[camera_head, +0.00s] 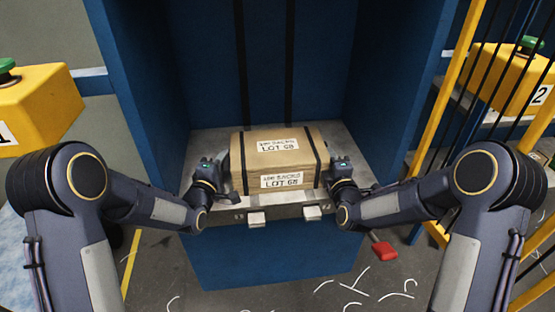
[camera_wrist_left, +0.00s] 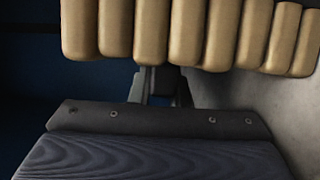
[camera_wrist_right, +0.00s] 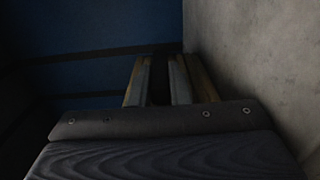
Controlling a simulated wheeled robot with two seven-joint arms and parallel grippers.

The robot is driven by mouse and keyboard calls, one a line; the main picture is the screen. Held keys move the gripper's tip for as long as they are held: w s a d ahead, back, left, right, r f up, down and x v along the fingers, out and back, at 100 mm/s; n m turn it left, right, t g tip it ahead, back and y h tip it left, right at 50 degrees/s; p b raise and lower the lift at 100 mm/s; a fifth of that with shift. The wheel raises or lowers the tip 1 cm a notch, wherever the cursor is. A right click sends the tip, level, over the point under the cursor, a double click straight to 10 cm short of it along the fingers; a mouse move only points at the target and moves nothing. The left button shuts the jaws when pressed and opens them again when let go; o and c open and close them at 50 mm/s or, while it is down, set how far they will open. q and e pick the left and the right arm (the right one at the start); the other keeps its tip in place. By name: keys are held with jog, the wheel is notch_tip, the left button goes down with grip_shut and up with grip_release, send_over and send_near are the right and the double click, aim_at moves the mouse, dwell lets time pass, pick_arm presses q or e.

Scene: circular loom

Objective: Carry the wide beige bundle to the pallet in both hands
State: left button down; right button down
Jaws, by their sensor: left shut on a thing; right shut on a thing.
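The wide beige bundle (camera_head: 278,160) sits on a grey metal shelf in a blue recess, with two dark straps and "LOT 68" labels. My left gripper (camera_head: 224,172) is shut on its left end, and my right gripper (camera_head: 333,172) is shut on its right end. In the left wrist view the bundle (camera_wrist_left: 185,30) shows as a row of rounded tan folds just beyond the fingers. In the right wrist view the fingers (camera_wrist_right: 160,80) show against dim surroundings, and what they hold is hard to make out. No pallet is in view.
The shelf (camera_head: 205,146) is walled by blue panels (camera_head: 155,80) left and right. Two pale tabs sit on its front edge. Yellow boxes with green buttons (camera_head: 32,105) stand at both sides. A yellow barred frame (camera_head: 432,130) is at right. A red object (camera_head: 384,251) lies low at right.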

dwell(0.8)
